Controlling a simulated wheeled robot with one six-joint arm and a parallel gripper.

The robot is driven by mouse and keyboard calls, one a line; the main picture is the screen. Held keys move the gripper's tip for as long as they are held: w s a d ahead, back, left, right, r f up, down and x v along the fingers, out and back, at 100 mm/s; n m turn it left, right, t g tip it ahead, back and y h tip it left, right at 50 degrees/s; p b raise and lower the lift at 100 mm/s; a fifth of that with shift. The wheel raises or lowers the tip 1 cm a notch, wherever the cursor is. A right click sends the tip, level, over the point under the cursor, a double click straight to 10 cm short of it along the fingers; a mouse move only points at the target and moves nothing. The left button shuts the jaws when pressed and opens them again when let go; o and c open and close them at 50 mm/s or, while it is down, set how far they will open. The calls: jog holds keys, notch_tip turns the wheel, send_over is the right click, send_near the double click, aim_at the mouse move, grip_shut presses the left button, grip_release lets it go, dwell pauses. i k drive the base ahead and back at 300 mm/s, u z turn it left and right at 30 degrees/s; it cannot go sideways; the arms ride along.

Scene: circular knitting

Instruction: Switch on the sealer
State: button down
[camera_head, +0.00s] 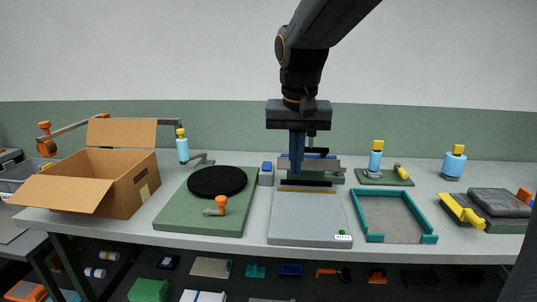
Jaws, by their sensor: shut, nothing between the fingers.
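The sealer appears to be the grey flat-topped device (308,222) in the middle of the table, with a dark bar and a brownish strip across its rear part. A small white label with a green spot (342,235) is at its front right corner. A small grey block with a blue top (266,174) stands at its rear left. My gripper (297,170) points down over the rear of the sealer, its narrow blue fingers together and empty. The fingertips overlap the raised grey part behind the dark bar; I cannot tell whether they touch it. My gripper partly hides this rear part.
An open cardboard box (104,192) stands at the left. A green board (178,218) with a black disc (217,181) lies left of the sealer. A teal-rimmed tray (364,221) lies close on its right. Bottles (376,159) stand behind, and a grey folded item (498,202) lies far right.

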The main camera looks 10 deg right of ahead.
aim_at(267, 166)
jog(key=i, duration=1)
